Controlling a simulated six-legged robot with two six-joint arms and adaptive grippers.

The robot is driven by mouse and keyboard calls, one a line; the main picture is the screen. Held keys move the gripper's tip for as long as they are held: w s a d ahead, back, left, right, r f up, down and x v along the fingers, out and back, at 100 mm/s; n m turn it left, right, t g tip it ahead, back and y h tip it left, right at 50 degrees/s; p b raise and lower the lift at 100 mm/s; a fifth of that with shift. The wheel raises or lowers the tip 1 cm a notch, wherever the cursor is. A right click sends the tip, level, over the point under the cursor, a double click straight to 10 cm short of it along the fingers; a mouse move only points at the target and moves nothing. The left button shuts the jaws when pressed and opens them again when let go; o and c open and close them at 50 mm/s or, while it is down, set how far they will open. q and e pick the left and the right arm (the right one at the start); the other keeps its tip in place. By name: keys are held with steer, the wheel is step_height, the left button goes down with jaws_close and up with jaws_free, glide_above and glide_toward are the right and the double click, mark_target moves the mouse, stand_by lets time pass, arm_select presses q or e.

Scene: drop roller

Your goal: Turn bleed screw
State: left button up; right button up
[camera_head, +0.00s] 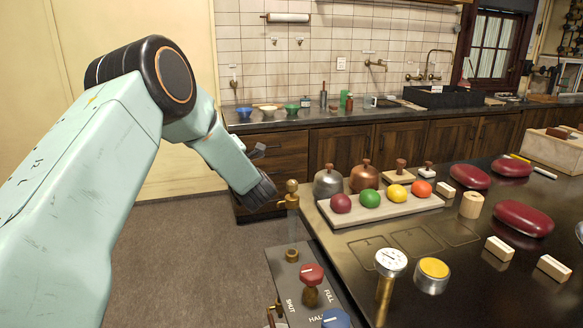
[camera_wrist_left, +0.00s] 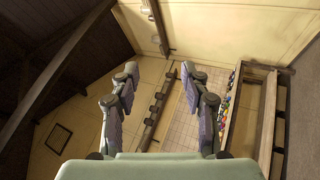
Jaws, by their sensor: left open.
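A brass fitting with a small knob (camera_head: 291,187) stands at the near left corner of the dark table; I take it for the bleed screw, but no label on it is readable. Its knob shows beside the dark end of my left arm; I cannot tell whether they touch. My left gripper (camera_wrist_left: 158,75) is open and empty in the left wrist view, its fingers spread apart toward the wall and ceiling. The fitting is not seen between them. My right gripper is not in view.
A panel (camera_head: 282,265) below the table edge has a red knob (camera_head: 312,274), a blue knob (camera_head: 336,318) and lettering. A gauge (camera_head: 391,262) stands near a yellow-topped button (camera_head: 432,274). A tray (camera_head: 385,214) holds coloured balls. The floor at left is clear.

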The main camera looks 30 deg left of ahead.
arm_select(q)
steer(key=d+f+m+t+h+p, duration=0.2)
steer(key=d+f+m+t+h, duration=0.25)
steer(key=m, duration=0.55)
steer(key=m+t+h+p, duration=0.1)
steer(key=m+t+h, duration=0.7)
steer(key=m+h, duration=1)
glide_toward(291, 191)
steer(key=w+m+y, duration=0.3)
steer(key=shift+w+d, duration=0.3)
steer(key=shift+w, duration=0.3)
steer(key=w, duration=0.4)
steer(key=w+a, duration=0.1)
steer(key=w, duration=0.1)
steer(key=shift+w, duration=0.3)
steer(key=shift+w+a, duration=0.15)
steer(key=shift+w, duration=0.1)
steer(key=shift+s+r, duration=0.1)
steer(key=shift+c, duration=0.3)
